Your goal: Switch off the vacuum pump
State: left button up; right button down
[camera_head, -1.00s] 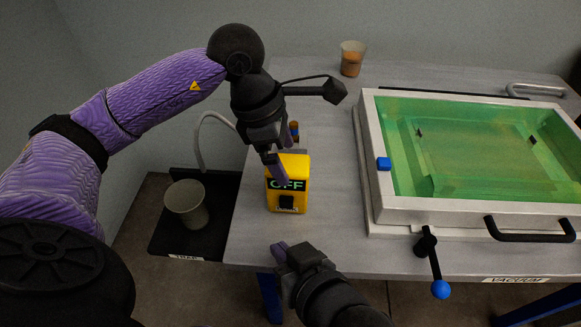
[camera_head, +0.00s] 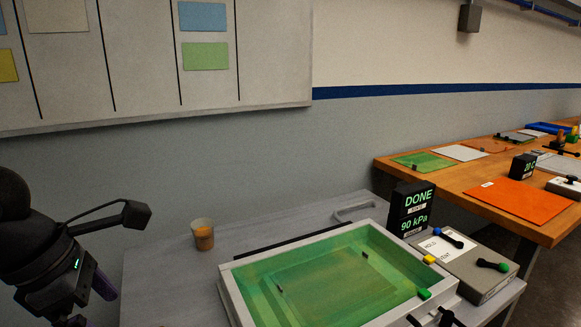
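The yellow vacuum pump box is out of view in the current head view. My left gripper (camera_head: 92,300) is at the lower left, pointing down, cut by the frame edge; I cannot tell whether its fingers are apart. A black display (camera_head: 410,208) reading DONE and 90 kPa stands at the back right of the resin bath. The bath is a pale-framed tray (camera_head: 235,295) with green contents. Beside it, a grey control box (camera_head: 492,280) carries a blue-ended lever (camera_head: 452,240) and a green-ended lever (camera_head: 492,265), with HOLD and VENT lettering.
A cup of amber liquid (camera_head: 202,235) stands on the grey table (camera_head: 165,270) behind the bath. An orange wooden table (camera_head: 400,178) with coloured sheets stands to the right. A board (camera_head: 145,85) hangs on the wall.

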aim_at(503, 267)
jog(key=k+l, duration=0.8)
jog(key=l, duration=0.1)
